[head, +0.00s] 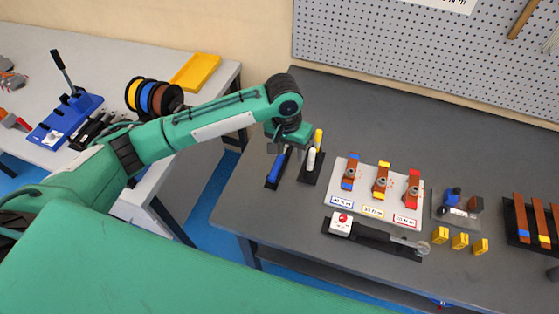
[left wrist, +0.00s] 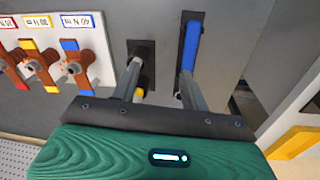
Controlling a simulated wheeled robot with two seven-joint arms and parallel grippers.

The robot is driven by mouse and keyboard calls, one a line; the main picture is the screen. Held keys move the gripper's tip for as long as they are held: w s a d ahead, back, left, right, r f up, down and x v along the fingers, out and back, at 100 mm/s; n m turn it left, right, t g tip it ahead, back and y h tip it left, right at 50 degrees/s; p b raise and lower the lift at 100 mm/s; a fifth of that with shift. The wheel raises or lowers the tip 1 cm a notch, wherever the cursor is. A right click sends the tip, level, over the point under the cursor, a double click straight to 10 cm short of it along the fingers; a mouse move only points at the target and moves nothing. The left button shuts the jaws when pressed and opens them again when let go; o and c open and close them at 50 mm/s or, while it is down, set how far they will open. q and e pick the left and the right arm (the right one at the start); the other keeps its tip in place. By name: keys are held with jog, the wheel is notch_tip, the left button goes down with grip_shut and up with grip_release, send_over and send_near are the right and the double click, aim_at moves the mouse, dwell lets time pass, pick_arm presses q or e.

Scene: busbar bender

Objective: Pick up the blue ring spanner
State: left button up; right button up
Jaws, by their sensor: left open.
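The blue ring spanner (head: 276,167) rests on a narrow black holder near the left end of the dark grey table; only its blue handle shows clearly. My left gripper (head: 287,148) is just above and beside it, pointing down. My right gripper is not in view.
A black holder (head: 309,176) with a white and a yellow-topped item stands close by on the right. A white board (head: 345,212) with copper busbars lies further right, a torque wrench (head: 372,236) in front. A yellow tray (head: 196,72) is on the left table.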

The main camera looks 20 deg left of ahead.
pick_arm(q)
jog(key=w+a+r+n+y, duration=0.1)
jog(key=w+a+r+n, duration=0.1)
jog(key=w+a+r, duration=0.15)
jog(key=p, duration=0.2)
send_over(279, 159)
notch_tip(279, 159, down, 8)
jog(key=shift+s+f, duration=0.1)
jog(key=shift+f, duration=0.6)
notch_tip(279, 159, down, 4)
jog(key=shift+d+r+p, duration=0.1)
jog(key=shift+r+p, duration=0.1)
jog(key=shift+p, duration=0.75)
jog(key=shift+f, duration=0.45)
jog(key=shift+c, duration=0.3)
grip_shut()
